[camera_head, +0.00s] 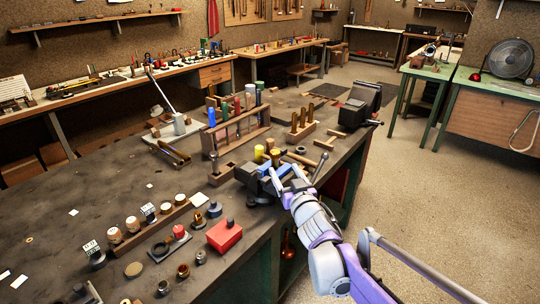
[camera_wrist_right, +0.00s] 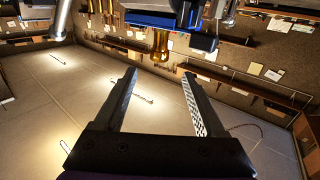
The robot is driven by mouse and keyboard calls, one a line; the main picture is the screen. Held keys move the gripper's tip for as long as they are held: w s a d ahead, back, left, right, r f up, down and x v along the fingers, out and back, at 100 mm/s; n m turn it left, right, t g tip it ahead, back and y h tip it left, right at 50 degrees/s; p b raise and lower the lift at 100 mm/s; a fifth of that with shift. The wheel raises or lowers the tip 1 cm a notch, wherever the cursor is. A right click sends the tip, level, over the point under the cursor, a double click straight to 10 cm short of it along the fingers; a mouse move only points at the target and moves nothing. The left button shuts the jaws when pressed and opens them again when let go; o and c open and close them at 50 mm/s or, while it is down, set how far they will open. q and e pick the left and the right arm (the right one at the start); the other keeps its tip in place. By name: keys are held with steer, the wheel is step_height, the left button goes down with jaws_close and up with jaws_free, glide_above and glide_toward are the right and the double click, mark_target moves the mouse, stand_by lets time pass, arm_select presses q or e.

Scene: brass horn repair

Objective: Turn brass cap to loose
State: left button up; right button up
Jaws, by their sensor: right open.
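My right gripper (camera_head: 283,176) is at the vise (camera_head: 258,182) with blue jaws, on the near right edge of the dark workbench. In the right wrist view the gripper (camera_wrist_right: 160,78) is open, its two black fingers spread with nothing between them. A brass piece (camera_wrist_right: 160,44), which looks like the brass cap, sticks out from the blue vise jaw (camera_wrist_right: 150,20). It lies beyond the fingertips, roughly centred between them, and apart from both. In the head view I cannot make out the cap at the vise. My left gripper is not in view.
A red box (camera_head: 224,236) and several small brass parts lie on the bench left of the vise. A wooden rack (camera_head: 236,134) with coloured handles stands behind it. A dark machine (camera_head: 358,107) sits at the bench's far end. The floor (camera_head: 440,200) to the right is clear.

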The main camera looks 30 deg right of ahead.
mark_target(277, 156)
steer(key=p+x, duration=0.1)
steer(key=x, duration=0.9)
steer(key=shift+w+d, duration=0.15)
steer(key=shift+w, duration=0.1)
jaws_close()
